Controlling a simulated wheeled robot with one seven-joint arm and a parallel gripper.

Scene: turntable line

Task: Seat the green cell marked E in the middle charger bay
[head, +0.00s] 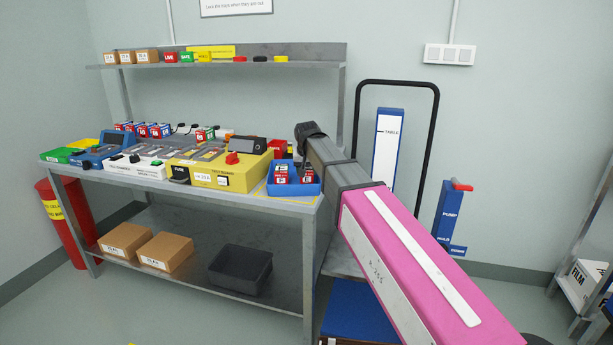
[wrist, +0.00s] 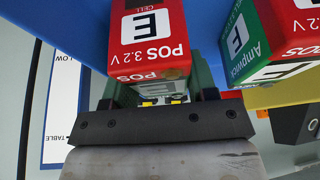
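A cell marked E (wrist: 150,40), with a red end and a little green at its side, fills the middle of the wrist view, centred in front of my gripper (wrist: 158,98). The fingers stand apart near its two sides; their tips are partly hidden behind it, and no clear contact shows. A second red and green cell marked E (wrist: 268,35) stands to its right. In the head view my gripper (head: 303,152) points down at the blue tray (head: 293,190) holding cells. Yellow (head: 222,172), white (head: 135,168) and blue (head: 92,159) units stand left of the tray; their bays are too small to read.
Several red, blue and green cells (head: 150,130) stand at the back of the bench (head: 180,190). A shelf (head: 220,65) with boxes hangs above. A black bin (head: 240,268) is below. A blue and white post marked TABLE (head: 388,150) and a black hoop stand to the right.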

